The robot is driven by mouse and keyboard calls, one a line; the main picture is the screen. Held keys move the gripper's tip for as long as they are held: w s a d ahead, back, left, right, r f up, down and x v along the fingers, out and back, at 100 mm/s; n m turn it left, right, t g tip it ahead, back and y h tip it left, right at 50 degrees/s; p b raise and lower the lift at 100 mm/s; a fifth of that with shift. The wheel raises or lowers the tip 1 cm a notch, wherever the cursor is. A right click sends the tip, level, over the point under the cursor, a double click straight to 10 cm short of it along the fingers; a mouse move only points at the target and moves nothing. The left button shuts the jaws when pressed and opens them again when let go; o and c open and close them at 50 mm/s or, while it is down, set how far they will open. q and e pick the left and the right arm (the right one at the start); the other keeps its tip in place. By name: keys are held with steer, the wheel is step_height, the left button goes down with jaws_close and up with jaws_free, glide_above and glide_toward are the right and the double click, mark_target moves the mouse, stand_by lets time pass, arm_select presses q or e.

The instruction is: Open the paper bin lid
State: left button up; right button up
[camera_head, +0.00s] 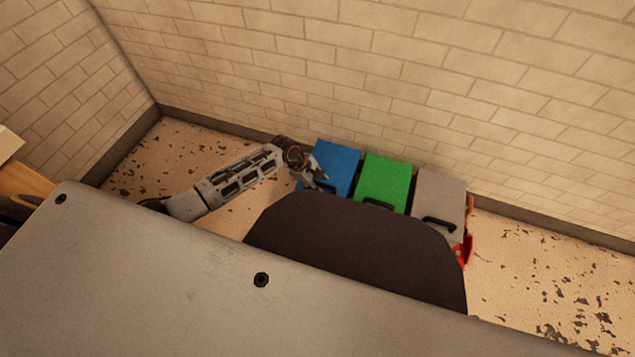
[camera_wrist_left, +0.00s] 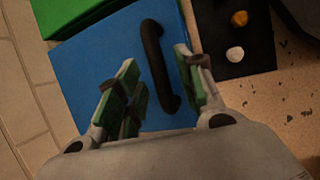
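A blue bin lid (camera_head: 338,162) is at the left end of a row of bins along the wall and looks closed. In the left wrist view the blue lid (camera_wrist_left: 90,62) fills the middle, with a black bar handle (camera_wrist_left: 158,70) on it. My left gripper (camera_head: 317,180) is at the lid's left front side. In the left wrist view my left gripper (camera_wrist_left: 155,57) is open, its green-padded fingers on either side of the handle. I cannot tell whether they touch it. No label shows which bin is for paper.
A green-lidded bin (camera_head: 386,176) and a grey-lidded bin (camera_head: 439,198) stand right of the blue one. A red thing (camera_head: 465,250) shows beside the grey bin. A dark surface with yellow and white lumps (camera_wrist_left: 235,53) lies near the blue lid. Speckled floor (camera_head: 560,285) is clear at right.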

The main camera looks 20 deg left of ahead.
arm_select(q)
jaws_close()
steer(key=shift+w+a+r+p, duration=0.15)
steer(key=shift+w+r+p, duration=0.05)
steer(key=shift+p, duration=0.3)
